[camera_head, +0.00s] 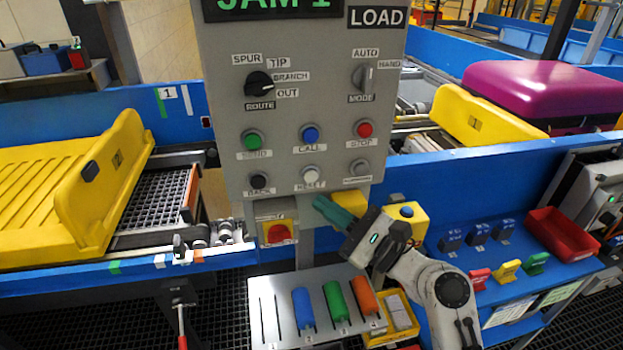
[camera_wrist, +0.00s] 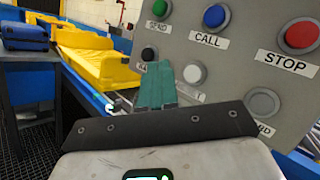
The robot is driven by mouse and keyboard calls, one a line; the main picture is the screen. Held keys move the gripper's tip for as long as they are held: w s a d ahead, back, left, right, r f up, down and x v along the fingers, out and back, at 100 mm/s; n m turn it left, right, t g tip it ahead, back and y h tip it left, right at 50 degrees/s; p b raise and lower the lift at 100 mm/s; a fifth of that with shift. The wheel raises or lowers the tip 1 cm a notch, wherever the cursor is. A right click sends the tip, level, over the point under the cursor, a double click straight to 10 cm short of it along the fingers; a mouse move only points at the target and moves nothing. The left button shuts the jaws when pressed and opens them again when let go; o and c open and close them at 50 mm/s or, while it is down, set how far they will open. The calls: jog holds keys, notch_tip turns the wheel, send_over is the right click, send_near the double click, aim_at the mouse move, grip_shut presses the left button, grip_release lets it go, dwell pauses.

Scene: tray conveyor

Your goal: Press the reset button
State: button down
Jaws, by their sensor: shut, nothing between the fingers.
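The white reset button (camera_head: 310,172) is in the bottom row of the grey control panel (camera_head: 300,105), above a label that reads RESET. In the wrist view the white button (camera_wrist: 194,74) shows just right of my fingertips, its label partly hidden by the fingers. My gripper (camera_head: 318,201) has teal fingers, shut and empty, in front of the panel's lower edge, below and slightly right of the button in the head view. In the wrist view my gripper (camera_wrist: 162,70) points up at the panel. I cannot tell how far the tips are from it.
A black button (camera_head: 258,180) sits left of the white one, and a red stop button (camera_head: 364,129) is above right. A red knob on a yellow plate (camera_head: 279,233) is below the panel. A rack with coloured cylinders (camera_head: 262,312) stands below my gripper.

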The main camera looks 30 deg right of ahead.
jog(key=shift+w+d, duration=0.3)
jog(key=shift+w, duration=0.5)
jog(key=shift+w+d, duration=0.25)
jog(key=shift+w, duration=0.6)
jog(key=shift+w+d, duration=0.3)
jog(key=shift+w, duration=0.5)
jog(key=shift+w, duration=0.15)
jog(key=shift+w+d, duration=0.1)
jog(key=shift+w, duration=0.15)
jog(key=shift+w+d, duration=0.15)
jog(key=shift+w, duration=0.3)
dwell(0.9)
jog(key=shift+s, duration=0.15)
jog(key=shift+s+a, duration=0.25)
jog(key=shift+s, duration=0.45)
jog(key=shift+s, duration=0.1)
jog(key=shift+s+a+p, duration=0.25)
jog(key=shift+s+p, duration=0.05)
jog(key=shift+s, duration=0.45)
jog(key=shift+s+a+p, duration=0.3)
jog(key=shift+s+p, duration=0.05)
jog(key=shift+s, duration=0.45)
jog(key=shift+s+a+p, duration=0.25)
jog(key=shift+s+p, duration=0.05)
jog(key=shift+s, duration=0.45)
